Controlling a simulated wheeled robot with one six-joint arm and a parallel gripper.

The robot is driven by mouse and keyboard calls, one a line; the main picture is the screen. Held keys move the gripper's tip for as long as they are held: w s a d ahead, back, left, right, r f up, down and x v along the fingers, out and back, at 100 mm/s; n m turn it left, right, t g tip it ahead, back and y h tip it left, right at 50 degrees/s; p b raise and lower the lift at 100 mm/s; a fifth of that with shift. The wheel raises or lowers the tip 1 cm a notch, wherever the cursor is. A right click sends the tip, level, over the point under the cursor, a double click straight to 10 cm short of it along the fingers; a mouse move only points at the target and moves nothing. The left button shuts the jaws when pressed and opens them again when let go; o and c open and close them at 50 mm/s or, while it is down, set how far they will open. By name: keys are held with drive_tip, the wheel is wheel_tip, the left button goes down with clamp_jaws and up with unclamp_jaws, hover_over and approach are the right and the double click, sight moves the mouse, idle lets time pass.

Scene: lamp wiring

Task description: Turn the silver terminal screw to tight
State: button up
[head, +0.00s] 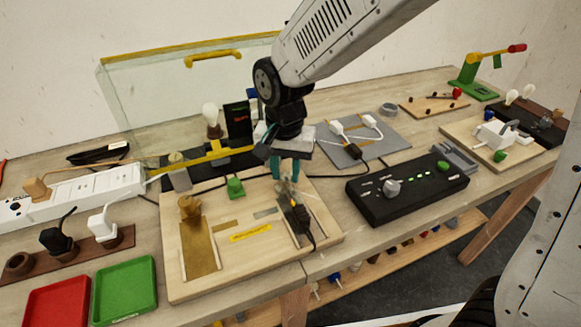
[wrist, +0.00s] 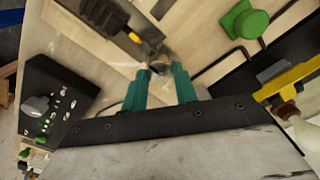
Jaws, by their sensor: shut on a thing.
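The silver terminal screw (wrist: 158,69) shows only as a small grey metallic patch at my fingertips in the wrist view; the fingers hide most of it. My gripper (wrist: 160,82) has teal fingers with a narrow gap, shut on the screw. In the head view my gripper (head: 286,186) points down at the back right of the wooden board (head: 235,275). A black connector (head: 299,216) with a cord lies in the right channel just in front of the fingers; it also shows in the wrist view (wrist: 108,18). I cannot tell how tight the screw is.
A brass terminal (head: 189,206) and a green knob (head: 235,187) stand on the board left of my gripper. A black control box (head: 408,190) with a grey knob stands to the right. A clear panel with a yellow handle (head: 213,57) rises behind.

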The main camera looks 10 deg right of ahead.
sight(285, 175)
drive_tip(key=shift+a, duration=0.1)
drive_tip(key=o, duration=1)
drive_tip(key=shift+a, duration=0.1)
drive_tip(key=shift+c, duration=0.2)
wheel_tip(285, 175, up, 8)
drive_tip(key=shift+f, duration=0.15)
